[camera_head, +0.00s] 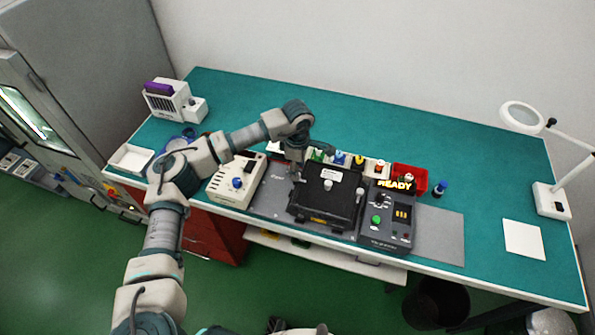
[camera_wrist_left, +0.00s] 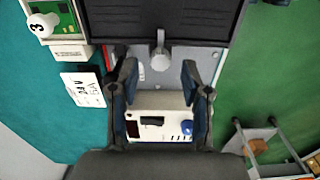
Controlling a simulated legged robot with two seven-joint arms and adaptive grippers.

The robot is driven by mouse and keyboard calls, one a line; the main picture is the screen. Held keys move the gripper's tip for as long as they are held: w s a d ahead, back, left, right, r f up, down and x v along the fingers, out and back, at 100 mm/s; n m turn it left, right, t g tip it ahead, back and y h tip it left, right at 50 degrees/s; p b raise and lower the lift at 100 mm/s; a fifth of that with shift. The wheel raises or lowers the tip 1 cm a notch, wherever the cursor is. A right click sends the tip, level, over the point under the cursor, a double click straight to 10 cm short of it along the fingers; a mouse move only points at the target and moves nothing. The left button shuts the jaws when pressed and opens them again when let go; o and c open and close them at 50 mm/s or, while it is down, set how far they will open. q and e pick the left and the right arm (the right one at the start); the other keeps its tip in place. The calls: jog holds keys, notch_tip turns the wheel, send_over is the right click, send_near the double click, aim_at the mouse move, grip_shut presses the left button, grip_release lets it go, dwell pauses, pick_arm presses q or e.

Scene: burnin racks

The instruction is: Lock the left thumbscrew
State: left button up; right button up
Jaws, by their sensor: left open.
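The black fixture box (camera_head: 325,198) sits on a grey mat on the green bench, with its lid down. In the left wrist view the fixture's edge (camera_wrist_left: 205,22) fills the top. The left thumbscrew (camera_wrist_left: 160,52), a pale grey knob with a short stem, stands beside that edge. My left gripper (camera_wrist_left: 160,78) is open, with one fingertip on each side of the thumbscrew line and visible gaps to it. In the head view the left gripper (camera_head: 297,172) is over the fixture's left side and largely hides that thumbscrew. The right thumbscrew (camera_head: 360,192) shows at the fixture's right side.
A white power unit (camera_head: 237,180) with a blue knob stands left of the fixture. A grey control box (camera_head: 388,218) with a lit READY sign stands right. Behind are colored numbered parts and a red bin (camera_head: 409,177).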

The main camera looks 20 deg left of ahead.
pick_arm(q)
notch_tip(320, 180, up, 10)
jog(key=shift+f, duration=0.15)
jog(key=shift+f, duration=0.1)
dwell(0.5)
